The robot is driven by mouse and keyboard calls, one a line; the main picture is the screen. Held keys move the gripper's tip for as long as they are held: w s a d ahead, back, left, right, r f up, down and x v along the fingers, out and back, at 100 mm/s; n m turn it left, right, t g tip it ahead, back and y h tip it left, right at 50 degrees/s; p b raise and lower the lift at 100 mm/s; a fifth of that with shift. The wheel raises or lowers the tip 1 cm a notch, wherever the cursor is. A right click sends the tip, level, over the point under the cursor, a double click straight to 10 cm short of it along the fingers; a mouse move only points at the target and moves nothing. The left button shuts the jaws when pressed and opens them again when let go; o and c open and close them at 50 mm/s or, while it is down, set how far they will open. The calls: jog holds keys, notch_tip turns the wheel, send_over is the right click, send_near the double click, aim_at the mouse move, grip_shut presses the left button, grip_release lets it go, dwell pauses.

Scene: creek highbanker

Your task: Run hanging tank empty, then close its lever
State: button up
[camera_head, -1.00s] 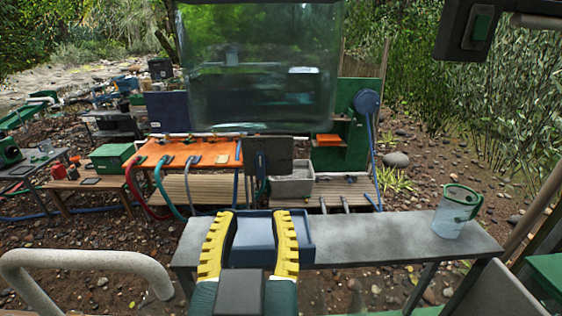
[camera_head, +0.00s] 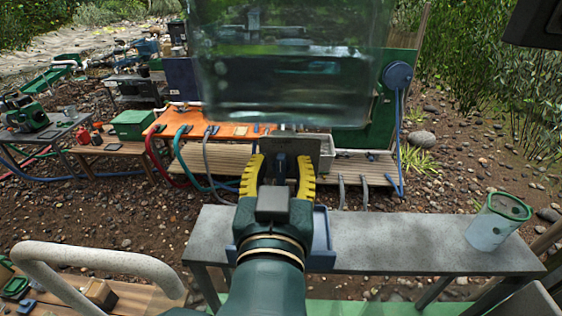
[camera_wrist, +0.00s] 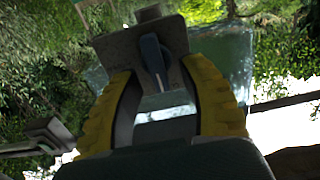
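The hanging tank (camera_head: 290,70) is a large clear box at the top of the head view, its top cut off; it also shows behind the plate in the wrist view (camera_wrist: 222,55). I cannot tell how much water it holds. Below it is a grey plate (camera_head: 302,150) with a dark blue lever (camera_head: 281,166). The wrist view shows the lever (camera_wrist: 153,55) pointing along the grey plate (camera_wrist: 112,48). My gripper (camera_head: 280,172) has its yellow-padded fingers spread, one on each side of the lever in the picture. A gap shows between fingers and lever; the fingers (camera_wrist: 160,85) hold nothing.
A grey bench (camera_head: 400,240) stands below my gripper, with a blue tray (camera_head: 322,240) partly hidden by my arm. A clear green-rimmed bucket (camera_head: 495,222) stands at its right end. An orange table (camera_head: 225,131) with hoses is behind on the left.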

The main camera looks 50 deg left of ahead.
grip_shut()
jog(key=shift+m, duration=0.3)
jog(key=m, duration=0.3)
jog(key=shift+w+d+m, duration=0.15)
jog(key=shift+m, duration=0.15)
jog(key=m, duration=0.2)
jog(key=m+p, duration=0.1)
jog(key=m, duration=0.1)
jog(key=shift+w+d+f, duration=0.15)
jog(key=shift+d+f, duration=0.05)
jog(key=m, duration=0.2)
jog(key=m+p, duration=0.1)
jog(key=m, duration=0.2)
jog(key=shift+w+d+f, duration=0.1)
jog(key=shift+f, duration=0.1)
jog(key=m+p, duration=0.1)
jog(key=m, duration=0.1)
jog(key=m+p, duration=0.1)
jog(key=m, duration=0.1)
jog(key=shift+f+m, duration=0.3)
jog(key=shift+f, duration=0.05)
jog(key=shift+o, duration=0.2)
grip_release()
